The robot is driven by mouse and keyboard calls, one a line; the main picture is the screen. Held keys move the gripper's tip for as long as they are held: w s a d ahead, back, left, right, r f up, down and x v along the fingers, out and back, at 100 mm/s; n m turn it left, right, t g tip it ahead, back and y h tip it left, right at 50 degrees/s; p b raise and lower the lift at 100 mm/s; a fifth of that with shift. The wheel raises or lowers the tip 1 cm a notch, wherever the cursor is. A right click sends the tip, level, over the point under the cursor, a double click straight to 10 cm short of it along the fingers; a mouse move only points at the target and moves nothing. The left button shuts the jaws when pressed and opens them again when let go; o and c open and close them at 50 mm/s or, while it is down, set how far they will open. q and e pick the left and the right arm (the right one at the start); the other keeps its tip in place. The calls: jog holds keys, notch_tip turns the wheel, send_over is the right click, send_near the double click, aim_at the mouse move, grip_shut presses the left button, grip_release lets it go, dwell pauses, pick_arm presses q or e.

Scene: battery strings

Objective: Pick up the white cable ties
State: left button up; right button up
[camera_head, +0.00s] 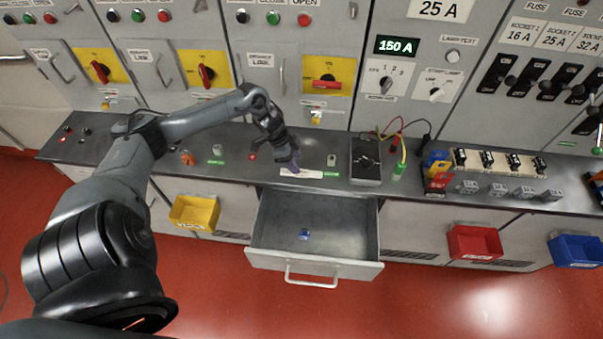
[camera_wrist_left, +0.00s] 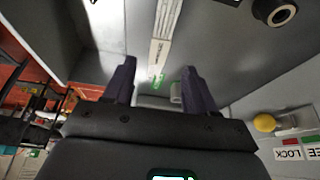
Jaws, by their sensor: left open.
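The white cable ties (camera_head: 301,173) appear as a pale flat strip on the grey counter, just above the open drawer. In the left wrist view the white strip (camera_wrist_left: 162,35) runs away from me beyond the gap between my fingers. My left gripper (camera_head: 290,164) is over the counter at the strip's near-left end, its purple fingers pointing down beside it. In the left wrist view the left gripper (camera_wrist_left: 160,88) has its two fingers apart with nothing between them. I cannot tell its exact height above the counter. My right gripper does not show.
An open drawer (camera_head: 268,239) with a small blue item (camera_head: 305,235) juts out below the counter. A black box (camera_head: 365,160) with wires stands right of the strip. Yellow (camera_head: 194,213), red (camera_head: 475,243) and blue (camera_head: 577,250) bins hang along the front. Switch cabinets rise behind.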

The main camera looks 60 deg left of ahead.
aim_at(302, 173)
pick_arm(q)
jog(key=shift+s+x, duration=0.1)
jog(key=shift+x, duration=1.05)
jog(key=shift+s+x, duration=0.15)
jog(key=shift+x, duration=0.95)
grip_shut()
